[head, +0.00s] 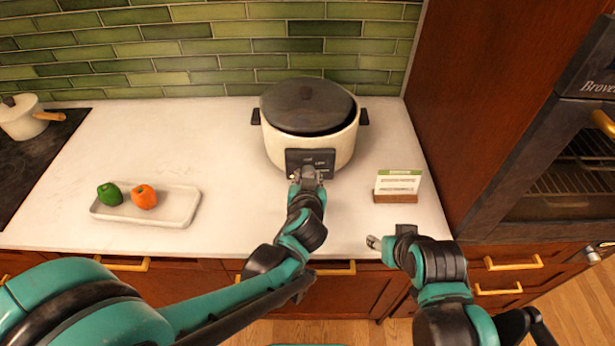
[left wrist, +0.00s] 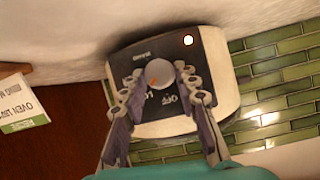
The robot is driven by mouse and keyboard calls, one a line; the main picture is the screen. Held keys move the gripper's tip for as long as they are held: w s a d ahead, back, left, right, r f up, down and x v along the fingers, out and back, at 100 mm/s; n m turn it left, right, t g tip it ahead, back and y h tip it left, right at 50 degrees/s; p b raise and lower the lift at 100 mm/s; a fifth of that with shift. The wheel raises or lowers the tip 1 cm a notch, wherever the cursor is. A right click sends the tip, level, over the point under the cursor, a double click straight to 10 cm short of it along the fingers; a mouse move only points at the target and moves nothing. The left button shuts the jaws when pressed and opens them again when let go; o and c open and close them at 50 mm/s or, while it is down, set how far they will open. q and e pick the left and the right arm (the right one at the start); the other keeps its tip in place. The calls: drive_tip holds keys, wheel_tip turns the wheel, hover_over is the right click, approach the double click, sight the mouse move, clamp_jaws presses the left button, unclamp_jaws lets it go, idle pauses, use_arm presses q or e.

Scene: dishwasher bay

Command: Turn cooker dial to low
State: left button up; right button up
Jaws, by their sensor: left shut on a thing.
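The cooker (head: 345,140) is a cream pot with a dark lid and black side handles, standing on the white counter near the tiled wall. Its black control panel (head: 318,158) faces me, and my left gripper (head: 307,175) is right in front of it. In the left wrist view, the round grey dial (left wrist: 159,73) with a small orange mark sits between the fingers of my left gripper (left wrist: 160,85), which is shut on it. A small light glows on the panel; its lettering is partly covered. My right gripper (head: 374,242) is at the counter's front edge, apart from the cooker; its finger gap is unclear.
A white tray (head: 180,213) with a green pepper (head: 109,194) and an orange pepper (head: 144,197) lies on the left. A card in a wooden stand (head: 397,187) stands right of the cooker. A tall wooden cabinet side (head: 475,110) bounds the counter at right.

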idle(0.3)
use_arm(q)
drive_tip(key=o, duration=1.2)
drive_tip(key=shift+c, duration=0.2)
drive_tip(key=v, duration=1.2)
drive_tip(key=s+a+f+g, duration=0.2)
drive_tip(key=s+a, duration=0.2)
drive_tip(key=a, duration=0.4)
drive_tip(key=s+a+f+n+g, duration=0.1)
drive_tip(key=s+a+f+g, duration=0.2)
drive_tip(key=a, duration=0.6)
drive_tip(key=shift+s+a+g, duration=0.3)
drive_tip(key=shift+s, duration=0.05)
